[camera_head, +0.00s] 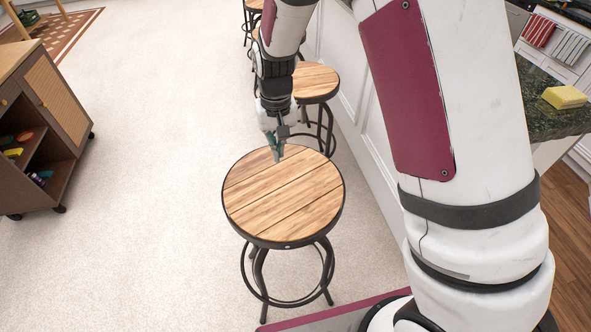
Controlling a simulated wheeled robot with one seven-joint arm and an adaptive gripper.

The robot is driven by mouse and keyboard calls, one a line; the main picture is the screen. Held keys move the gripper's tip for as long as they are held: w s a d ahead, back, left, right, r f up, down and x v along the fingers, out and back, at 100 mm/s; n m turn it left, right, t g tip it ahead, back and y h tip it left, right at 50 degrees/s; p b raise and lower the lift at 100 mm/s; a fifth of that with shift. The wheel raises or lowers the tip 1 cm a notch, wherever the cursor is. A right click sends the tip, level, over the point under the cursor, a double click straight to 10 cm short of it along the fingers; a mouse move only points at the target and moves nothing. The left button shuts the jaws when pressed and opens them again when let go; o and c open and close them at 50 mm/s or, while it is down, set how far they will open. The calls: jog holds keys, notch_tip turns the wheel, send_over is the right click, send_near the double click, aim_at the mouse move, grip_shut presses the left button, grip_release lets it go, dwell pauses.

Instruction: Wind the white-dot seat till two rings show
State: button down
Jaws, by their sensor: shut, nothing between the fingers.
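The nearest stool has a round wooden plank seat (283,200) with a dark metal rim. A small white dot (287,246) shows on the rim's near side. Its dark legs and a foot ring (290,303) show below; the post under the seat is hidden, and I see no marker rings on it. My gripper (278,157) points down at the seat's far edge, shut with nothing in it. I cannot tell whether its tips touch the seat or rim.
A second wooden stool (317,80) stands behind, with more stools beyond. A white panelled bar front (352,85) runs along the right. A brown wheeled cart (62,125) stands left. A yellow sponge (565,97) lies on the dark counter (540,122). Pale carpet (140,190) left of the stool is clear.

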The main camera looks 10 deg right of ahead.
jog(key=w+f+b, duration=0.3)
jog(key=w, duration=0.1)
jog(key=w+f+b, duration=0.3)
jog(key=w, duration=0.1)
jog(key=w+f+b, duration=0.3)
jog(key=w+b, duration=0.1)
jog(key=shift+d+f, duration=0.15)
jog(key=shift+d, duration=0.25)
jog(key=s+d+p, duration=0.1)
jog(key=s+d, duration=0.2)
jog(key=s, duration=0.1)
jog(key=s+d+p, duration=0.2)
jog(key=s+d, duration=0.2)
jog(key=s+d+p, duration=0.2)
jog(key=s+d, duration=0.1)
jog(key=d, duration=0.1)
jog(key=shift+s+d+r, duration=0.2)
jog(key=shift+s+r, duration=0.15)
jog(key=shift+s, duration=0.05)
jog(key=a+p, duration=0.2)
jog(key=a, duration=1.9)
jog(key=shift+a, duration=0.25)
jog(key=shift+s+a+p, duration=0.2)
jog(key=shift+a+p, duration=0.05)
jog(key=shift+p, duration=0.05)
jog(key=p, duration=0.6)
send_over(293, 218)
jog(key=shift+a, duration=0.1)
jog(key=shift+f, duration=0.75)
